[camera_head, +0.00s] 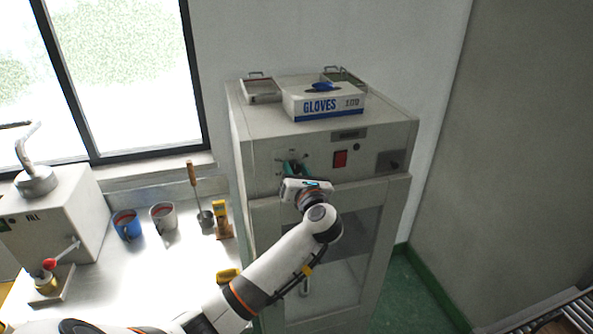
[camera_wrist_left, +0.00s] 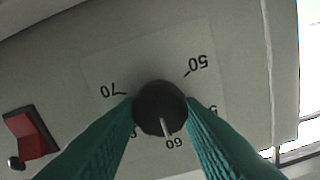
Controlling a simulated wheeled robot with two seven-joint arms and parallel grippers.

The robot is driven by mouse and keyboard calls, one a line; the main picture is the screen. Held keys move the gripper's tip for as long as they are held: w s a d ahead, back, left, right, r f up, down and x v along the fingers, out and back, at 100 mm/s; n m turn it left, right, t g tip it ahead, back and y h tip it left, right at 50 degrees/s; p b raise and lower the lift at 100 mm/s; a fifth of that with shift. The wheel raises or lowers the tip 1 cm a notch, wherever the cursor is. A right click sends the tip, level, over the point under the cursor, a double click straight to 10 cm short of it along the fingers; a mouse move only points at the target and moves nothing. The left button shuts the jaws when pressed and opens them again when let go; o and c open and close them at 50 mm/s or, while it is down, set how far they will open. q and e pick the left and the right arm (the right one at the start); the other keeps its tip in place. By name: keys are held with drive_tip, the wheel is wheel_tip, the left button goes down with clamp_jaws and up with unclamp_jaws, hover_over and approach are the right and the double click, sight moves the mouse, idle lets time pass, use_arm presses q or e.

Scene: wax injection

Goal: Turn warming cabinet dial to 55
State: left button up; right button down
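The warming cabinet (camera_head: 262,170) is a grey upright box with a windowed door. Its dial (camera_wrist_left: 160,106) is a round black knob with a pale pointer, which points close to the 60 mark at the bottom of the left wrist view. The 50 shows at upper right and the 70 at upper left; marks between are partly hidden by the fingers. My left gripper (camera_wrist_left: 161,104) has its teal fingers on both sides of the knob, apparently touching it. In the head view my left gripper (camera_head: 292,168) is at the upper front panel and hides the dial.
A red switch (camera_head: 340,159) is right of the dial. A glove box (camera_head: 322,103) and trays (camera_head: 262,91) stand on the cabinet. The bench at left holds a blue mug (camera_head: 127,225), a grey mug (camera_head: 163,217) and a wax machine (camera_head: 50,215).

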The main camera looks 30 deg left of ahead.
use_arm(q)
drive_tip(key=c, duration=0.4)
drive_tip(key=shift+f+n+b, duration=0.2)
drive_tip(key=shift+n+b, duration=0.1)
drive_tip(key=shift+b, duration=0.15)
drive_tip(key=n+b, duration=0.5)
drive_tip(key=b, duration=0.3)
drive_tip(key=n+b, duration=0.4)
drive_tip(key=b, duration=0.3)
drive_tip(key=shift+s+a+f+n+b, duration=0.1)
drive_tip(key=shift+f+n+b, duration=0.1)
drive_tip(key=shift+n+b, duration=0.2)
drive_tip(key=shift+r+n+b, duration=0.2)
drive_tip(key=shift+n+b, duration=0.6)
drive_tip(key=shift+b, duration=0.2)
drive_tip(key=o, duration=1)
drive_tip(key=shift+r, duration=0.1)
drive_tip(key=shift+c, duration=0.2)
drive_tip(key=shift+r, duration=0.1)
